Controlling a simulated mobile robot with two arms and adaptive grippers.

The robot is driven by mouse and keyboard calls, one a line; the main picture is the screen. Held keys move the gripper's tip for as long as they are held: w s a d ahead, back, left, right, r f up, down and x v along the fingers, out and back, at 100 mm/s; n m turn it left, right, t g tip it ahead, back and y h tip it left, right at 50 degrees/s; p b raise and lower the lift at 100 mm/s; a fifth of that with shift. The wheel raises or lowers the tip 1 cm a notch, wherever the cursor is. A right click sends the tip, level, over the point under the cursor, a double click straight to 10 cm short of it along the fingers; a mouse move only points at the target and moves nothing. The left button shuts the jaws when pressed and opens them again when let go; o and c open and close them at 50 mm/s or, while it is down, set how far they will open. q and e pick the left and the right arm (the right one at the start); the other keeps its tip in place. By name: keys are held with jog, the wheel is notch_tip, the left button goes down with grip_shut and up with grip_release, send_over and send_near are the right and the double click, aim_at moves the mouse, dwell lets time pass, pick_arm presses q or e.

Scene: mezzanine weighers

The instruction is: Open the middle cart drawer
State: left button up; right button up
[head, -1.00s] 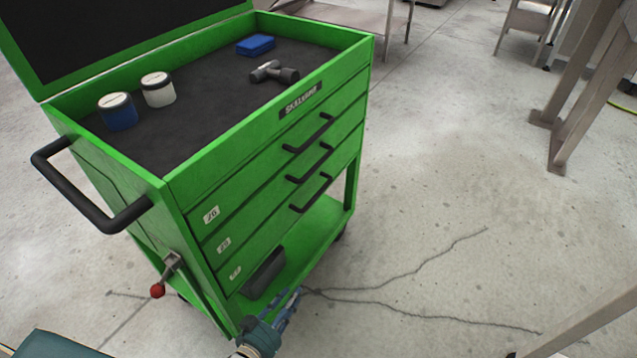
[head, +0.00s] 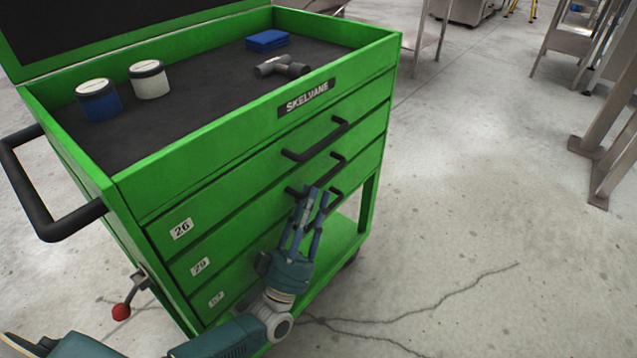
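The green cart (head: 225,165) has three closed drawers, one above another, each with a black bar handle. The bottom handle is also partly hidden behind the fingers. My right gripper is out of view.
On the cart top are a blue-and-white jar (head: 98,100), a white jar (head: 149,79), a blue block (head: 267,41) and a dark T-shaped fitting (head: 282,67). A red-knobbed lever (head: 122,311) is on the cart's side.

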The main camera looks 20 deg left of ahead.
aim_at(318, 185)
pick_arm(q)
jog(key=shift+x, duration=1.65)
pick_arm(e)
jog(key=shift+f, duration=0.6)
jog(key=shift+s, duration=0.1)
pick_arm(q)
grip_shut()
